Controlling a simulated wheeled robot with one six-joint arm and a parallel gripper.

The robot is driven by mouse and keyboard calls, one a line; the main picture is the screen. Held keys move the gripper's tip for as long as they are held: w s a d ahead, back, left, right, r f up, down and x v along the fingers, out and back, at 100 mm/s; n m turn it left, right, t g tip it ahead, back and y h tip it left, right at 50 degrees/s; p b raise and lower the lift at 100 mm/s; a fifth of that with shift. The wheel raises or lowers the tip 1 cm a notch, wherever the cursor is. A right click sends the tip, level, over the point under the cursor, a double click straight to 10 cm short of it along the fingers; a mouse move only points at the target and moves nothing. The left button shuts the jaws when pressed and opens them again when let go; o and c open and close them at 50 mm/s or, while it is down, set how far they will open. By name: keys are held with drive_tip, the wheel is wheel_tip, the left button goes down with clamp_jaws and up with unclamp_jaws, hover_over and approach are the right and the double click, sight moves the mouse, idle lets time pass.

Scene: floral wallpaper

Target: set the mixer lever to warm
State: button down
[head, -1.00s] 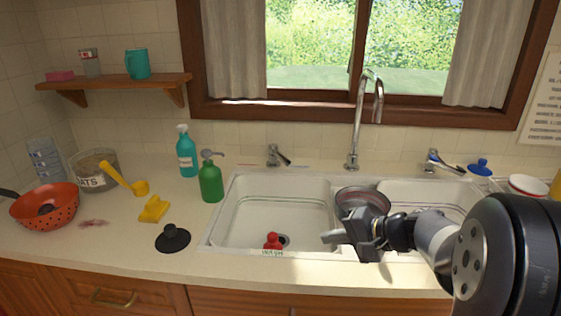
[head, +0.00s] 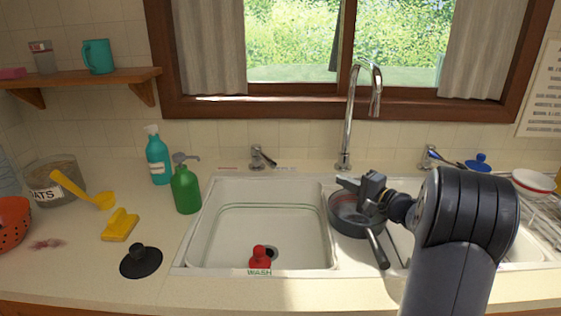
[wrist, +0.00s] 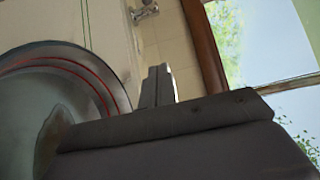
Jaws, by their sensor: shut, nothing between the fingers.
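A chrome lever (head: 262,158) stands on the ledge behind the left basin, its handle angled toward the lower right. A faint red mark (head: 228,168) lies to its left; small marks to its right are too faint to read. A second chrome fitting (head: 430,157) stands right of the tall spout (head: 345,130). Which lever is the mixer is not clear. My gripper (head: 345,184) is shut and empty, over the pan by the sink divider, apart from both levers. In the wrist view its fingers (wrist: 157,86) are together, with a chrome fitting (wrist: 145,10) beyond them.
A pan (head: 345,222) sits below my gripper, its handle toward the front. Green (head: 186,190) and teal (head: 158,160) bottles stand left of the sink. A red plug-like object (head: 259,258) is in the left basin. The space above that basin is clear.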

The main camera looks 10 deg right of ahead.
drive_tip(key=p, duration=0.3)
approach(263, 156)
drive_tip(key=w+d, duration=0.1)
drive_tip(key=w, duration=0.1)
drive_tip(key=w+d, duration=0.1)
drive_tip(key=w, duration=0.1)
drive_tip(key=w+d, duration=0.1)
drive_tip(key=w, duration=0.2)
drive_tip(key=shift+w+d+f, duration=0.1)
drive_tip(key=shift+d+f, duration=0.05)
drive_tip(key=shift+f, duration=0.1)
drive_tip(key=shift+s+a, duration=0.45)
drive_tip(key=shift+a, duration=0.4)
drive_tip(key=shift+s+a, duration=0.4)
drive_tip(key=shift+a, duration=0.45)
drive_tip(key=shift+s+a+f+h+b, duration=0.15)
drive_tip(key=shift+f+h+b, duration=0.15)
drive_tip(key=shift+b, duration=0.45)
